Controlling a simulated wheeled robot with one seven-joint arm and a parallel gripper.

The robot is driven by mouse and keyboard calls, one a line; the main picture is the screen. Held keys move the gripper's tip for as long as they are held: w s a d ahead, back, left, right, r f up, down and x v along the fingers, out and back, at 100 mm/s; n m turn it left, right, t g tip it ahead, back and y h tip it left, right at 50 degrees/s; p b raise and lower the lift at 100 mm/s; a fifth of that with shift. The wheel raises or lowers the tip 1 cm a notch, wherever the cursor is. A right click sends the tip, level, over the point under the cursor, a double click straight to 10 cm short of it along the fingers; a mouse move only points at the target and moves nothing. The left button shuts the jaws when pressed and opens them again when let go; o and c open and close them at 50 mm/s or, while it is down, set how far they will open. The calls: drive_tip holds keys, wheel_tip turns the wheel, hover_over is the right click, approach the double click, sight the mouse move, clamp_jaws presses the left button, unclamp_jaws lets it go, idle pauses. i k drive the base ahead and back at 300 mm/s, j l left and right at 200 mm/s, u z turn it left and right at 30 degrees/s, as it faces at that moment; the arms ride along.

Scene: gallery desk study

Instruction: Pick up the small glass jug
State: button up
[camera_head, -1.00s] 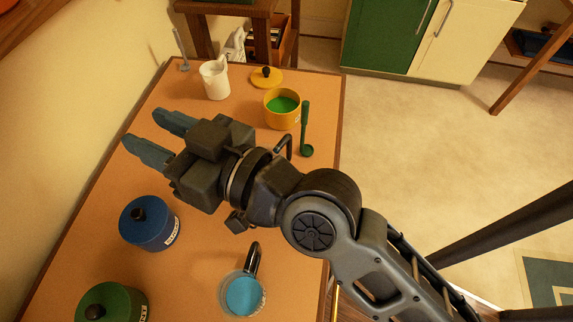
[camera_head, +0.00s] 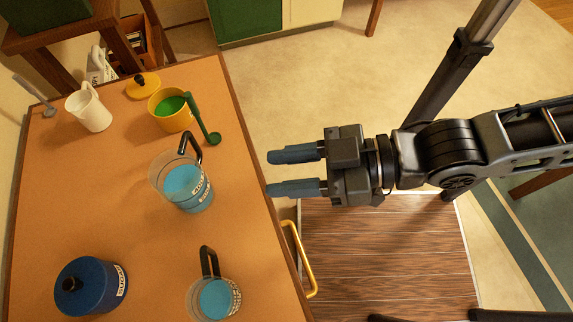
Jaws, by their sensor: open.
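Two clear glass jugs with blue contents and black handles stand upright on the desk (camera_head: 110,220). The smaller one, the small glass jug (camera_head: 214,298), is at the front near the desk's right edge, its handle pointing away towards the back. The larger glass jug (camera_head: 183,184) stands behind it, mid-desk, with lettering on its side. My gripper (camera_head: 270,173) is open and empty, its fingers pointing left, with the tips just off the desk's right edge. It is behind and to the right of the small jug and touches neither jug.
A blue lidded pot (camera_head: 92,286) stands at the front left. A yellow pot (camera_head: 170,110) with green contents, a green ladle (camera_head: 205,124), a yellow lid (camera_head: 143,86) and a white jug (camera_head: 89,109) are at the back. A yellow rail (camera_head: 300,262) runs beside the desk's right edge.

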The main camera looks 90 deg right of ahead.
sight(214, 298)
drive_tip(key=u, duration=1.25)
drive_tip(key=k+j+z, duration=0.1)
drive_tip(key=z, duration=0.35)
drive_tip(key=k+j+z, duration=0.1)
drive_tip(key=z, duration=0.3)
drive_tip(key=k+j+z, duration=0.1)
drive_tip(key=z, duration=0.35)
drive_tip(key=k+z, duration=0.15)
drive_tip(key=z, duration=0.25)
drive_tip(key=k, duration=0.45)
